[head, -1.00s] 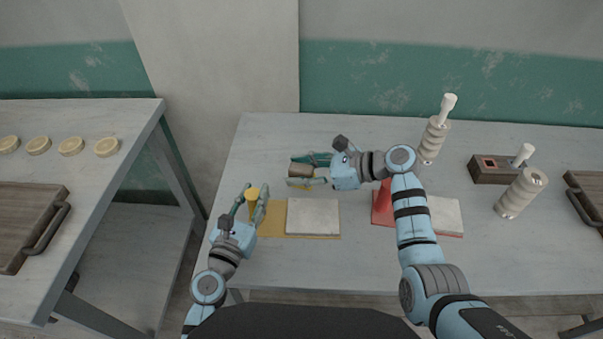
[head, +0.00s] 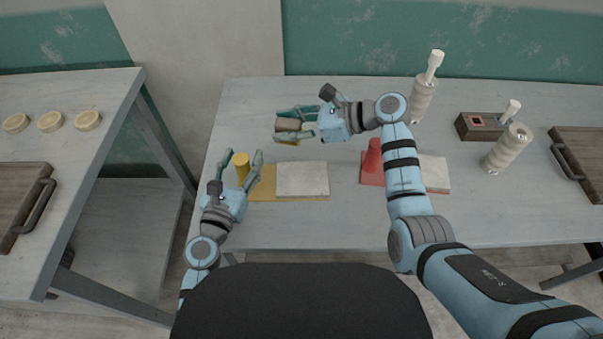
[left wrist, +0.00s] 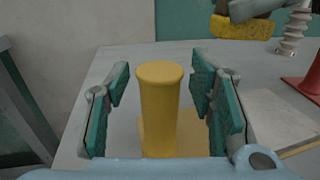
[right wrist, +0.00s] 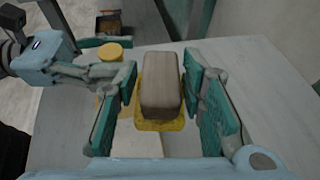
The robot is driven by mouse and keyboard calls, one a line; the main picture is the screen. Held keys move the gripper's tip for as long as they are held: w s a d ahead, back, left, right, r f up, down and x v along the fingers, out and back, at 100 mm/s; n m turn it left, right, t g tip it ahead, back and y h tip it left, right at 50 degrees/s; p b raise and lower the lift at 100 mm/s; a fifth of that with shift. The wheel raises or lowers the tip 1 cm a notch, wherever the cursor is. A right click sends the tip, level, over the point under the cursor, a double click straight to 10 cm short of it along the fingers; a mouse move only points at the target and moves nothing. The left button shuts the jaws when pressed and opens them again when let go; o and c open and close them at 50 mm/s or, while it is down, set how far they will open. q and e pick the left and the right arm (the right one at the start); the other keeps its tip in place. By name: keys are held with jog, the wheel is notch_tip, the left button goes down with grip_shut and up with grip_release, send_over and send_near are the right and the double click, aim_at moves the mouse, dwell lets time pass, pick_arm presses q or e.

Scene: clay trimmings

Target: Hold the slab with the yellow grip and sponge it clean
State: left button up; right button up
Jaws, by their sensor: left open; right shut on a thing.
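The yellow grip (head: 242,167) stands upright on the left end of a yellow base (head: 262,186), which carries a pale grey slab (head: 302,178). My left gripper (head: 243,157) is open, with its fingers on either side of the yellow grip; the left wrist view shows the grip (left wrist: 160,105) between the fingers with gaps both sides. My right gripper (head: 281,124) is shut on the sponge (right wrist: 160,85), a brown block with a yellow underside, held above the table behind the slab. The sponge also shows at the top of the left wrist view (left wrist: 245,27).
A red grip (head: 372,157) and a second slab (head: 434,172) are to the right, partly behind my right arm. Ribbed pale cylinders (head: 508,148) and a brown box (head: 475,127) stand further right. The table (head: 245,115) is clear at back left.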

pick_arm(q)
jog(key=shift+s, duration=0.1)
jog(key=v, duration=1.2)
